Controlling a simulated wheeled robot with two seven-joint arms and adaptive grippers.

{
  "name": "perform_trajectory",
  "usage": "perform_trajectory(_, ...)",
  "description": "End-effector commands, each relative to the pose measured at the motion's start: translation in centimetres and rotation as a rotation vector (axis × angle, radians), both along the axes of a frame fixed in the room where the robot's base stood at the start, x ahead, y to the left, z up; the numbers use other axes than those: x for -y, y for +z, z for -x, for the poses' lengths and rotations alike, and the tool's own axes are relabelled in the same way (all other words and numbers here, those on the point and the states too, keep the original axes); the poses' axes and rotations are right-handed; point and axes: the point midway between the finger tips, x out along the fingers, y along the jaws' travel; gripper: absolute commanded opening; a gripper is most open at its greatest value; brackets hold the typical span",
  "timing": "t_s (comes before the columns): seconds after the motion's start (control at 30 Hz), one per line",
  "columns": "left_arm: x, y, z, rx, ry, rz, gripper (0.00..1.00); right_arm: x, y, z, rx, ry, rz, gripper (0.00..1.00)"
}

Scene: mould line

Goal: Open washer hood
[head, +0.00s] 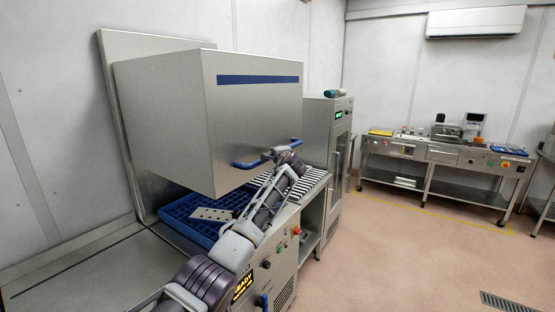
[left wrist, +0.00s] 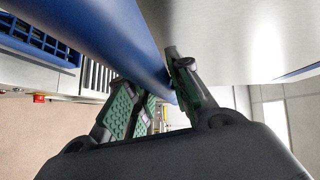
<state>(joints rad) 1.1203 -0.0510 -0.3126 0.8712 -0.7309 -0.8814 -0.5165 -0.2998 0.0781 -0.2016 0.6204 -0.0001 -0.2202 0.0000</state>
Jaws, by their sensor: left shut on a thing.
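The washer hood (head: 255,120) is a large steel box with a blue stripe. It stands raised above the washer bed, with a gap under its lower edge. Its blue bar handle (head: 248,163) is on the lower front. My left gripper (head: 283,152) is at the right part of the handle and shut on it. In the left wrist view the blue handle (left wrist: 115,35) runs between the fingers of my left gripper (left wrist: 160,98), with the steel hood face (left wrist: 225,40) beside it. My right gripper is in neither view.
A blue rack (head: 185,212) with a metal plate (head: 212,214) sits under the hood. A slatted roller section (head: 306,184) lies to its right, beside a tall steel cabinet (head: 327,150). A steel bench (head: 445,160) stands at the back right. The floor (head: 400,240) between is clear.

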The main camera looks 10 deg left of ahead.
Motion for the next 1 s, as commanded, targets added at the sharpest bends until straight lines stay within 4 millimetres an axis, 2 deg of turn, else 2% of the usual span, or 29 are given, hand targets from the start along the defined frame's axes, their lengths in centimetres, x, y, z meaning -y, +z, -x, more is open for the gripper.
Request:
perform_trajectory(0.1, 0.04, 0.62, -0.02, 0.001, -0.001, 0.001, 0.0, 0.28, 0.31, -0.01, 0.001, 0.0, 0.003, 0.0)
perform_trajectory(0.5, 0.03, 0.59, -0.03, -0.001, 0.0, 0.0, 0.0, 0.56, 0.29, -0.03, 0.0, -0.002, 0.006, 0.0)
perform_trajectory(0.53, 0.03, 0.59, -0.03, -0.001, 0.0, 0.0, 0.22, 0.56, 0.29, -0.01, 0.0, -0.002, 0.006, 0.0)
perform_trajectory(0.7, 0.03, 0.52, -0.03, -0.002, 0.0, 0.0, 0.42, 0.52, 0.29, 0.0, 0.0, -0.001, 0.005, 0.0)
perform_trajectory(1.0, 0.02, 0.45, -0.01, -0.002, 0.0, 0.0, 0.42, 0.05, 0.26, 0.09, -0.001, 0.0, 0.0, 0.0)
